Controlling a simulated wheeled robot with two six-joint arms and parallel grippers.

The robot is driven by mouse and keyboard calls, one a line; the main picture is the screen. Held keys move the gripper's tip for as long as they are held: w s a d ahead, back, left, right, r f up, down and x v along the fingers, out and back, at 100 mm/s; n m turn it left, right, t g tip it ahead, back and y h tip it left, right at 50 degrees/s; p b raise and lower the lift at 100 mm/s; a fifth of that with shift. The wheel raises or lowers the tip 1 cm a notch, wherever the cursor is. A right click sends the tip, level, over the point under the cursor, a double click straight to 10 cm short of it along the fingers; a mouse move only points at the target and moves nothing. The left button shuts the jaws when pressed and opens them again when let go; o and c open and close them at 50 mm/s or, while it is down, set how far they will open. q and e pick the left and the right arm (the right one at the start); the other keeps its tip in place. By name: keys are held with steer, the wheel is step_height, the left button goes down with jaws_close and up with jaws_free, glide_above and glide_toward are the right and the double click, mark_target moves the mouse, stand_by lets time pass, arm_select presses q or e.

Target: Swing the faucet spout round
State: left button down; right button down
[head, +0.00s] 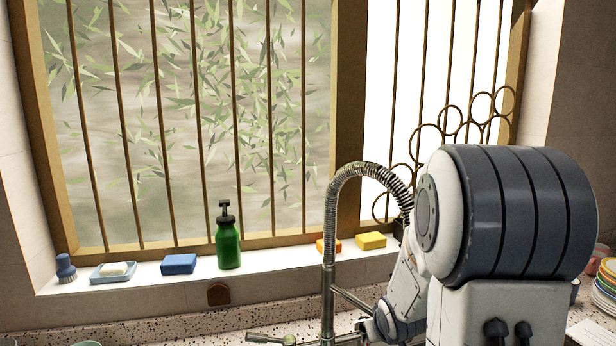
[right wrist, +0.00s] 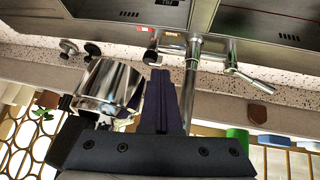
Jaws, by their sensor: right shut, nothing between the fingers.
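The faucet (head: 328,265) stands in front of the window sill, a metal column with a ribbed spring hose that arches over to the right. The hose's lower right end is hidden behind my right arm in the head view. In the right wrist view, which is upside down, the faucet column (right wrist: 187,90) and a shiny metal cylinder (right wrist: 112,88), apparently the spray head, show on either side of my right gripper (right wrist: 160,75). Its dark fingers are together and empty, close beside the column; I cannot tell whether they touch it. My left gripper is not in view.
On the sill stand a brush (head: 65,268), a soap dish (head: 113,273), a blue sponge (head: 179,264), a green pump bottle (head: 228,245) and a yellow sponge (head: 371,240). The barred window is behind. Stacked plates (head: 606,275) are at the far right. A faucet lever (right wrist: 250,80) sticks out sideways.

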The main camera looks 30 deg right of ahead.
steer(key=shift+d, duration=0.1)
steer(key=shift+w+d+f+p, duration=0.2)
steer(key=shift+w+d+p, duration=0.35)
steer(key=shift+w+d, duration=0.5)
steer(key=shift+a+r, duration=0.2)
steer(key=shift+a, duration=0.2)
